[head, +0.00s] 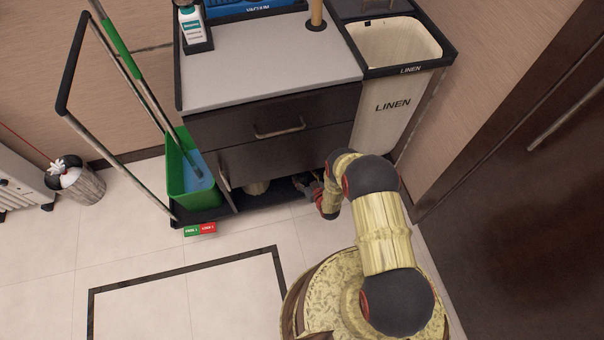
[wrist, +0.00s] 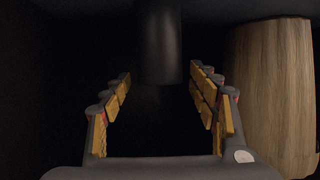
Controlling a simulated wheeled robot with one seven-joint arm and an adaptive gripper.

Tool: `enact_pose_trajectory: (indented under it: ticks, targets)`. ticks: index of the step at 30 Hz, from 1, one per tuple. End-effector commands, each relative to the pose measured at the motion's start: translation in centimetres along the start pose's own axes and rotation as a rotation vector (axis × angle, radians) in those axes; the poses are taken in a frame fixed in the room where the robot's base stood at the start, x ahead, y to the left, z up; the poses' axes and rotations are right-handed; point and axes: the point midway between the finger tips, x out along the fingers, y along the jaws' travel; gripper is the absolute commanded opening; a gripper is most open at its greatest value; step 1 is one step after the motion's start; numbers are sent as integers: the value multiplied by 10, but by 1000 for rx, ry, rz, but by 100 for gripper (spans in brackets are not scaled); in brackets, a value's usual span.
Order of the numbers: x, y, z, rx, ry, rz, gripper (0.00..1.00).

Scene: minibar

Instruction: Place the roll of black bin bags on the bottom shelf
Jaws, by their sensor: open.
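The dark cart has an open bottom shelf (head: 277,199) under its two drawers. My gripper (head: 306,184) is at the right end of this low opening, partly hidden in shadow and by my arm. In the wrist view my gripper (wrist: 160,95) is open, with its yellow-padded fingers spread apart. A dark smooth cylinder, which looks like the roll of black bin bags (wrist: 161,45), stands in line with the gap between the fingertips. No finger visibly touches it. Its top end is cut off or lost in the dark, and I cannot tell what it rests on.
A wood-grained rounded object (wrist: 275,95) stands close to the right finger. A pale round object (head: 255,187) sits on the bottom shelf. A green bucket (head: 187,178) is left of it, and a linen bin (head: 392,106) is on the right.

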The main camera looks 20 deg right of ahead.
Motion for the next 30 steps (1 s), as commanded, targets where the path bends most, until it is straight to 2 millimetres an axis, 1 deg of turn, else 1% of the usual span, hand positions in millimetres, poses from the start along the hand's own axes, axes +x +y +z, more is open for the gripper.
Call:
enact_pose_trajectory:
  ticks: [1,9,12,15,18,21,30]
  targets:
    - [-12,0,-2,2,-4,1,60]
    - [-68,1,-3,2,-2,1,60]
    - [-84,0,-2,3,-2,1,60]
    - [-96,1,-2,1,-2,1,60]
    - [-104,0,-1,1,-1,0,60]
    - [-107,0,-1,1,0,-1,60]
    - [-107,0,0,1,0,-1,60]
